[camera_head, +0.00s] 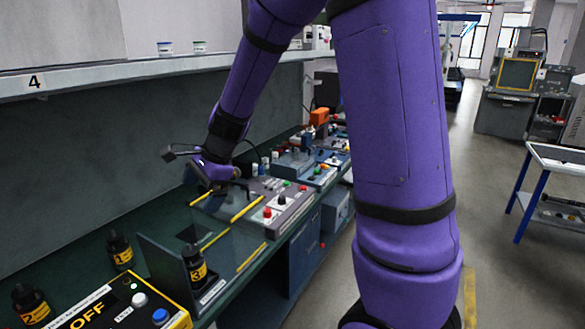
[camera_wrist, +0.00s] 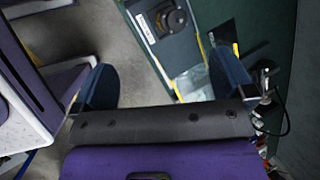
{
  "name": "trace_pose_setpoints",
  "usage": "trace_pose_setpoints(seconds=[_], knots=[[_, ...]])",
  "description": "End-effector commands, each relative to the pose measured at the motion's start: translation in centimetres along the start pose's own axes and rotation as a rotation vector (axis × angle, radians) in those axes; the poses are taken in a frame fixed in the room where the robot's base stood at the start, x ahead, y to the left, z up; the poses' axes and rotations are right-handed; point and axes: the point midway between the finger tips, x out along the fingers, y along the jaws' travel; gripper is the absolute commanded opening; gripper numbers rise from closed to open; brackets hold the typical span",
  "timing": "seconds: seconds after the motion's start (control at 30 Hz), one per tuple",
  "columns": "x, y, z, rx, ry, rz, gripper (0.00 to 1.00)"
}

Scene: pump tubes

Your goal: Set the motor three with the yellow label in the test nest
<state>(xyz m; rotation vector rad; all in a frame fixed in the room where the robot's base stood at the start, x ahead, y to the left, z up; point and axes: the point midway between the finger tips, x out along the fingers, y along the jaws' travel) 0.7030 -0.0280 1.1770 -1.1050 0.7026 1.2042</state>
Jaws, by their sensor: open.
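The strip is too small to read, so I cannot tell if this place is the test nest. In the wrist view a round black part, likely the same motor seen from above (camera_wrist: 172,19), sits beside a white label. My gripper (camera_head: 218,187) is open and empty, above the bench and farther back than the motor. Its two dark fingers (camera_wrist: 164,84) stand wide apart in the wrist view.
Two more black motors with yellow labels (camera_head: 120,251) (camera_head: 30,304) stand to the left. A yellow-edged control box (camera_head: 125,305) reading OFF is in front. A clear, yellow-striped panel (camera_head: 228,228) lies beyond motor three. A button panel (camera_head: 280,203) is farther back, with a shelf (camera_head: 150,69) above.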

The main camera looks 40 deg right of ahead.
Motion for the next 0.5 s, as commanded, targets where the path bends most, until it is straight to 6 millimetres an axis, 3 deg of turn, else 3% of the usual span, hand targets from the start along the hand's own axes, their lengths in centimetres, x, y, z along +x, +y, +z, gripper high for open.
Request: trace_pose_setpoints(seconds=[0.03, 0.2, 0.5], knots=[[-2.0, 0.8, 0.8, -0.087, 0.004, -0.012, 1.0], [-7.1, 4.0, 2.8, -0.389, 0.034, -0.019, 1.0], [-14.5, 11.1, 4.7, -0.9, 0.151, -0.003, 1.0]])
